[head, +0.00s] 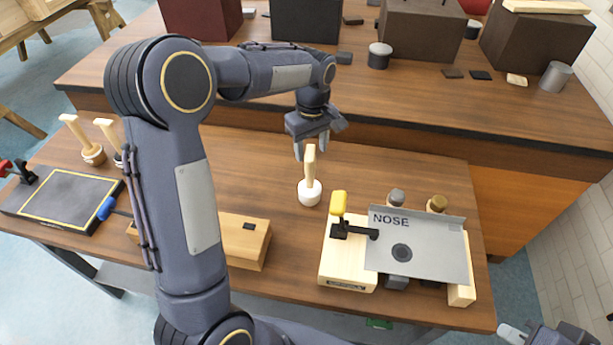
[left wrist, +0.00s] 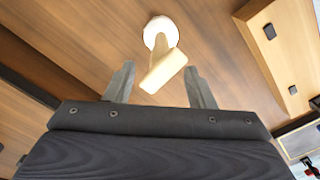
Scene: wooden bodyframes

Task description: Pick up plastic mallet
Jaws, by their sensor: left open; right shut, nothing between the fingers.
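The plastic mallet, with a white head (head: 310,193) and a pale wooden handle, stands head-down on the brown table, its handle pointing up. My left gripper (head: 311,147) is open just above it, fingers pointing down. In the left wrist view the mallet (left wrist: 159,34) lies ahead, with its handle end showing between the two open fingertips (left wrist: 160,70). My right gripper (head: 527,334) shows only partly at the lower right corner, shut and empty, away from the mallet.
A wooden fixture (head: 346,270) with a yellow-handled clamp and a metal NOSE plate (head: 430,255) stands right of the mallet. A wooden block (head: 243,243) lies left of it. Other mallets (head: 93,153) and a black board (head: 62,198) are far left. A higher counter (head: 430,95) runs behind.

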